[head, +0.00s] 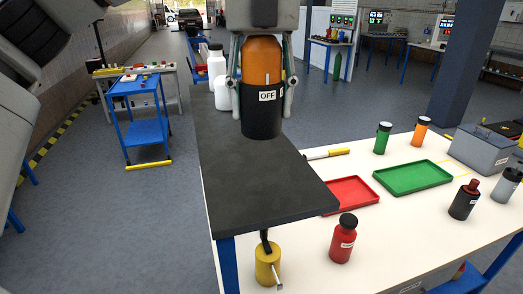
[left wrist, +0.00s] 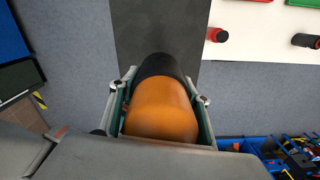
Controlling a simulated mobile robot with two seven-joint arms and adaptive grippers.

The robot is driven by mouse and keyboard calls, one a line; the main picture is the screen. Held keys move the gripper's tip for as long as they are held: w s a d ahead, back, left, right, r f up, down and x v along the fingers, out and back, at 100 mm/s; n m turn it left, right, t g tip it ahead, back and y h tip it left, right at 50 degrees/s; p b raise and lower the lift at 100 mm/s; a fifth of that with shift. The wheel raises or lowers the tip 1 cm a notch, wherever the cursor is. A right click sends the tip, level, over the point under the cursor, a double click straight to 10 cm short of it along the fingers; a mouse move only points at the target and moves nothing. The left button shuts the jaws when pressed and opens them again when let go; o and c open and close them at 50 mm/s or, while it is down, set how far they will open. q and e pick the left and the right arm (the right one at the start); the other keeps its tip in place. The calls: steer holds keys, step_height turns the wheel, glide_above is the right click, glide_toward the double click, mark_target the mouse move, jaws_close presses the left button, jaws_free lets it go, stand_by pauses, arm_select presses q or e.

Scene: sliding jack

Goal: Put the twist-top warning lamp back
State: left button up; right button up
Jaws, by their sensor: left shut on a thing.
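The twist-top warning lamp has an orange dome (head: 261,62) and a black base (head: 261,112) with a label reading OFF. It is upright over the dark board (head: 255,180) in the head view; whether its base touches the board I cannot tell. My left gripper (head: 262,90) has its fingers on either side of the lamp and is shut on it. In the left wrist view the lamp's dome (left wrist: 162,110) fills the space between the fingers, its black base pointing away toward the board. My right gripper is not in view.
A yellow jack-like part (head: 267,264) and a red bottle (head: 343,240) stand near the board's front end. Red (head: 352,196) and green (head: 412,178) trays lie on the white table. The board's near part is bare.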

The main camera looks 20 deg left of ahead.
arm_select(q)
step_height(320, 180, down, 10)
steer(key=shift+r, duration=0.25)
stand_by(0.3)
steer(key=shift+f, duration=0.1)
steer(key=o, duration=1.4)
steer(key=shift+o, duration=0.2)
step_height(320, 180, up, 12)
steer(key=shift+r, duration=0.15)
